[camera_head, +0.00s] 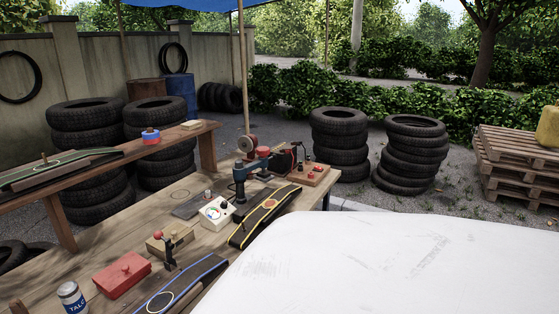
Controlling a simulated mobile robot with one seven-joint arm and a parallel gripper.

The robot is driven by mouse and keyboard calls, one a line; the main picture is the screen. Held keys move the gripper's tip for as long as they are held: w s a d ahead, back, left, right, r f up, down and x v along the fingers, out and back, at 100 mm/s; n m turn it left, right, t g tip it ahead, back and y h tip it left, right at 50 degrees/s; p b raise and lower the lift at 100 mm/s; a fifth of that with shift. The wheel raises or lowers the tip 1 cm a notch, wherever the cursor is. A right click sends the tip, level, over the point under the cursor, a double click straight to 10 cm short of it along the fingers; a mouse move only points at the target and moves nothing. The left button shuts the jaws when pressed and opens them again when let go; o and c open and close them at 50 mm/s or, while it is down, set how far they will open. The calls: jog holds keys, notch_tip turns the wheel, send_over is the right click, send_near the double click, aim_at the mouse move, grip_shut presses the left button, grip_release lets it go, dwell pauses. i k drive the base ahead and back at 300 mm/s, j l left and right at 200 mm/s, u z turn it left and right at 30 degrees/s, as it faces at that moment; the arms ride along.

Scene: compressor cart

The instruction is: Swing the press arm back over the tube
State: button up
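A black tube piece with yellow edging (262,217) lies at the bench's right edge, in front of the press. Another black tube piece with blue edging (186,284) lies nearer, partly cut off by the white surface in front. I cannot tell which tube belongs to the press. My gripper is not in view.
A white box with a dial (216,213), a red box (122,274), a small wooden block tool (170,239) and a can (71,297) stand on the bench (190,187). A large white surface fills the lower right. Stacked tyres (340,142) stand behind.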

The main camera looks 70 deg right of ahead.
aim_at(261, 163)
jog(key=l+z, duration=0.15)
jog(key=l, duration=0.55)
jog(key=l+z, duration=0.15)
jog(key=l, duration=0.6)
jog(key=l+z, duration=0.15)
jog(key=l, duration=0.6)
jog(key=l+z, duration=0.2)
jog(key=l, duration=0.5)
jog(key=i+l+z, duration=0.15)
jog(key=l, duration=0.55)
jog(key=i+z, duration=0.1)
jog(key=i, duration=0.15)
